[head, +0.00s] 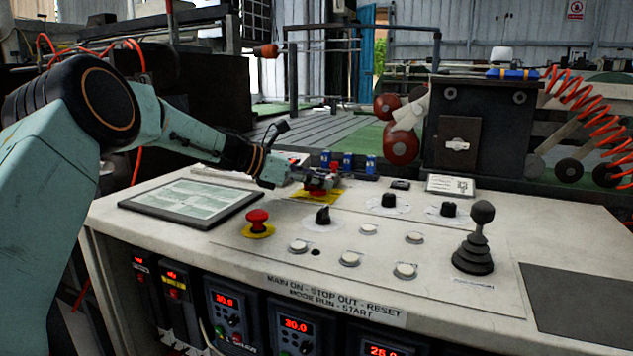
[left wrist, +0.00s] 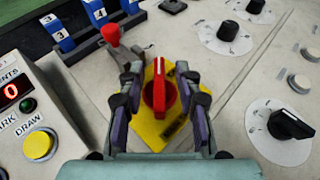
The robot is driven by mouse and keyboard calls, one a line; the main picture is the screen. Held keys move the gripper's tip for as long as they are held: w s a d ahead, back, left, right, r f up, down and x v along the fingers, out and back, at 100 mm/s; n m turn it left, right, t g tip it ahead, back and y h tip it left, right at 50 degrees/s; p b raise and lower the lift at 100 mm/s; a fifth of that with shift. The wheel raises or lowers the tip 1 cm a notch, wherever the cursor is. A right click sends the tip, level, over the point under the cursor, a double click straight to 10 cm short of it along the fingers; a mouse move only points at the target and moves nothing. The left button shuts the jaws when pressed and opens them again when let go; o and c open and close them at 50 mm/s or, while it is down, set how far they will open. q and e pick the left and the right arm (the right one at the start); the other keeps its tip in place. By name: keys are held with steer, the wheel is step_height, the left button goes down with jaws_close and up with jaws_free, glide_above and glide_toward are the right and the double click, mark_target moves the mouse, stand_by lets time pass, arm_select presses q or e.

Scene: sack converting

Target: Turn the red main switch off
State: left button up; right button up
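The red main switch (left wrist: 158,92) is a rotary knob on a yellow plate (left wrist: 146,130). In the left wrist view its grip bar runs roughly up and down the picture. My left gripper (left wrist: 163,80) is open, with one finger on each side of the knob and a visible gap to it. In the head view my left gripper (head: 308,178) reaches over the panel from the left, low over the red switch (head: 316,191), and partly hides it. The yellow plate's edge (head: 328,197) shows there. My right gripper is in neither view.
A red-tipped lever (left wrist: 110,35) and blue numbered blocks (left wrist: 57,34) stand close beyond the switch. Black selector knobs (left wrist: 288,124) are to its right. A red mushroom button (head: 258,219), white buttons (head: 349,259) and a black joystick (head: 478,240) stand on the panel.

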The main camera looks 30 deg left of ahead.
arm_select(q)
steer(key=shift+w+d, duration=0.2)
steer(key=shift+w, duration=0.05)
steer(key=shift+c, duration=0.3)
steer(key=shift+f, duration=0.1)
steer(key=shift+c, duration=0.8)
steer(key=shift+s+a, duration=0.1)
steer(key=shift+a, duration=0.05)
steer(key=shift+c, duration=1.4)
jaws_close()
